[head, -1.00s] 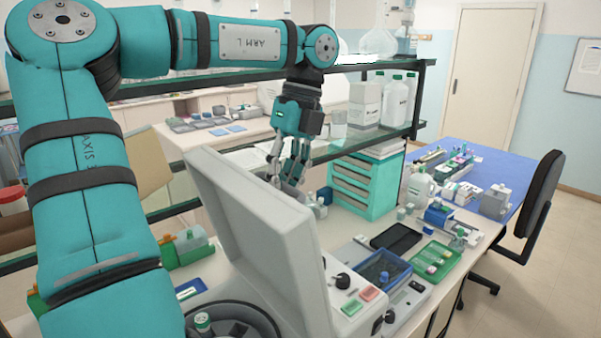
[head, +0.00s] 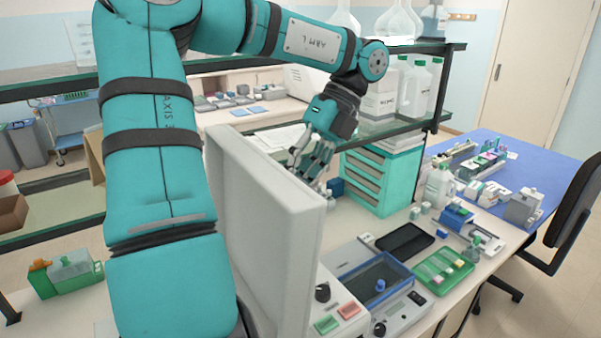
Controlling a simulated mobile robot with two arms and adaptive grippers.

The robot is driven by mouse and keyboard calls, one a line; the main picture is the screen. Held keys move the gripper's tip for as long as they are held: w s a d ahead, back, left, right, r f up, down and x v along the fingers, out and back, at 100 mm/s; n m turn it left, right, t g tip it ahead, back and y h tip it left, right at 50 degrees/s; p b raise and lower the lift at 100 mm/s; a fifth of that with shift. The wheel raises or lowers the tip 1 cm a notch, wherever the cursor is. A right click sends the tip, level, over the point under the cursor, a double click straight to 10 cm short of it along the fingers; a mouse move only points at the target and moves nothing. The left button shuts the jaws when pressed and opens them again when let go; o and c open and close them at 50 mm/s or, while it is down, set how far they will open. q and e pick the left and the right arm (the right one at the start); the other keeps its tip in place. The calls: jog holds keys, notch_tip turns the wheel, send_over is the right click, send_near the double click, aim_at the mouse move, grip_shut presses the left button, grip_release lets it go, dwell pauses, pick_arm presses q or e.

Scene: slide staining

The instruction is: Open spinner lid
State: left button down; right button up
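The spinner's grey-white lid (head: 268,235) stands raised, close to upright, in the middle of the head view. The spinner's body is mostly hidden behind my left arm and the lid; its front panel with a black knob and green and red buttons (head: 348,310) shows at the lower right of the lid. My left gripper (head: 308,172) is behind the upper right edge of the lid, fingers pointing down. I cannot tell whether its fingers touch the lid or how far apart they are. My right gripper is not in view.
A teal drawer unit (head: 383,178) stands right of my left gripper under a glass shelf. A blue-rimmed tray (head: 377,280), a black tablet (head: 404,239) and a green tray (head: 443,270) lie right of the spinner. A chair (head: 570,225) stands at the far right.

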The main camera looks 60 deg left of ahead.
pick_arm(q)
jog(key=shift+f, duration=0.15)
jog(key=c, duration=1.3)
grip_release()
jog(key=shift+w, duration=0.1)
jog(key=shift+c, duration=0.2)
jog(key=w+a+r, duration=0.1)
jog(key=w, duration=1.1)
jog(key=shift+w+a, duration=0.3)
jog(key=shift+w, duration=0.1)
